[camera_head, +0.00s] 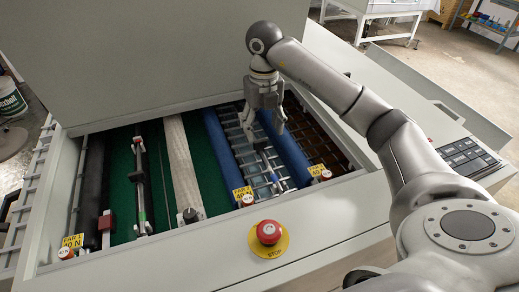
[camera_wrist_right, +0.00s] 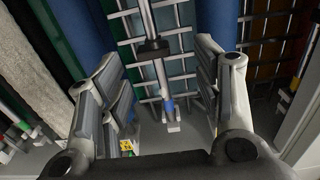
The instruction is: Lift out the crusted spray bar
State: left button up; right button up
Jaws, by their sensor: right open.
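A thin metal spray bar with a blue band (camera_head: 266,160) lies over the wire rack, between two blue rollers. In the right wrist view the same bar (camera_wrist_right: 161,76) has a black collar and a pale end block. A second bar with a green band (camera_head: 141,190) lies over the green section further left. I cannot make out crust on either bar. My right gripper (camera_head: 263,122) is open and empty above the blue-banded bar. In the wrist view its fingers (camera_wrist_right: 160,62) stand on either side of the bar, apparently apart from it. My left gripper is not in view.
The machine's front rim carries a red stop button (camera_head: 268,232) and yellow tags (camera_head: 243,194). Blue rollers (camera_head: 285,150) flank the rack. A raised grey cover (camera_head: 150,50) stands behind the opening. A keypad (camera_head: 466,158) is at the right.

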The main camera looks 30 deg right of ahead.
aim_at(260, 140)
jog(key=shift+f, duration=0.2)
jog(key=shift+a+f+p, duration=0.25)
jog(key=shift+f+p, duration=0.45)
jog(key=f, duration=0.1)
jog(key=f+p, duration=0.1)
jog(key=f, duration=0.1)
jog(key=shift+w+a+f, duration=0.1)
jog(key=shift+w, duration=0.1)
jog(key=shift+f, duration=0.15)
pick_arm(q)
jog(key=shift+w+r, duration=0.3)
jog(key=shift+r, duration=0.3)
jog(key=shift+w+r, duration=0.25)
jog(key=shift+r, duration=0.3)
pick_arm(e)
jog(key=shift+c, duration=0.8)
jog(key=c, duration=1)
